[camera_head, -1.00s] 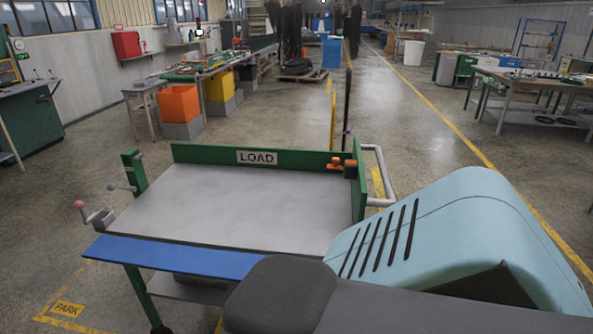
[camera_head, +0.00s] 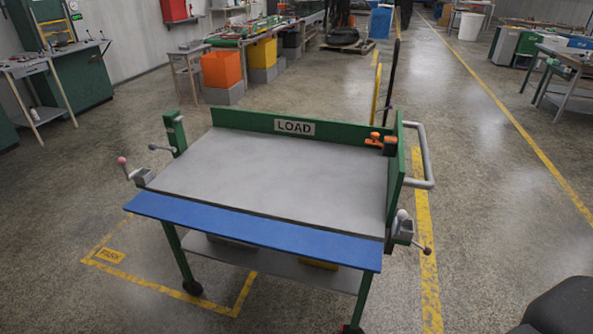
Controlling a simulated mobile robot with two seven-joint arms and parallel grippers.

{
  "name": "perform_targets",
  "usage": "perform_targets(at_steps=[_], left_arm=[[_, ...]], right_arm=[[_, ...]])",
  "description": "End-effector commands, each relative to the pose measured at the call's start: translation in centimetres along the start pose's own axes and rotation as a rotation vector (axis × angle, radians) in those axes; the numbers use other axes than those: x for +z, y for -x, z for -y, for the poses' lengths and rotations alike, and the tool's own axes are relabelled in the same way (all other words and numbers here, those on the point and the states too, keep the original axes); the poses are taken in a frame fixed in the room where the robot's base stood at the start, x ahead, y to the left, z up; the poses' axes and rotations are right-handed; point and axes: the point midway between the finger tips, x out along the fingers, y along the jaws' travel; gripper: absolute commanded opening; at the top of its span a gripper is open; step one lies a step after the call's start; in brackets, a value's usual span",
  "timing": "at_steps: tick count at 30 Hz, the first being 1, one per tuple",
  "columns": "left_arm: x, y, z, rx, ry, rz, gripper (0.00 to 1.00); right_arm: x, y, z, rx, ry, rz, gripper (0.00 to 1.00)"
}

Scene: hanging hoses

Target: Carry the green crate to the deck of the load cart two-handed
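The load cart (camera_head: 294,127) stands in front of me with a green back board marked LOAD and a green right side board. Its grey deck (camera_head: 275,180) is bare apart from a small orange and dark item (camera_head: 381,142) at the back right corner. A blue flap (camera_head: 250,232) runs along the front edge of the deck. No green crate shows in the view. Neither of my grippers is in view. A dark rounded part of mine (camera_head: 565,308) shows at the bottom right corner.
Levers stick out at the cart's left (camera_head: 143,174) and right (camera_head: 405,230) sides. A grey handle (camera_head: 425,160) juts from its right. Yellow floor lines (camera_head: 427,250) and a PARK mark (camera_head: 110,256) surround it. An orange bin (camera_head: 222,69) stands behind. Floor on both sides is clear.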

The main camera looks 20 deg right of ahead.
Motion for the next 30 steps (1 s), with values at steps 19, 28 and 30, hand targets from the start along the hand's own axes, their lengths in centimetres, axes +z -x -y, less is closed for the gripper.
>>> perform_targets(at_steps=[19,28,30], left_arm=[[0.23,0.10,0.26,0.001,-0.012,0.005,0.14],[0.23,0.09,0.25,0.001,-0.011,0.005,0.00],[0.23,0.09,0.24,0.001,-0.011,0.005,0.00]], right_arm=[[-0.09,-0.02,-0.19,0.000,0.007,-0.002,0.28],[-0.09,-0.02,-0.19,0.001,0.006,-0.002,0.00],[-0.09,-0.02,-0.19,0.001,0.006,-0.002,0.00]])
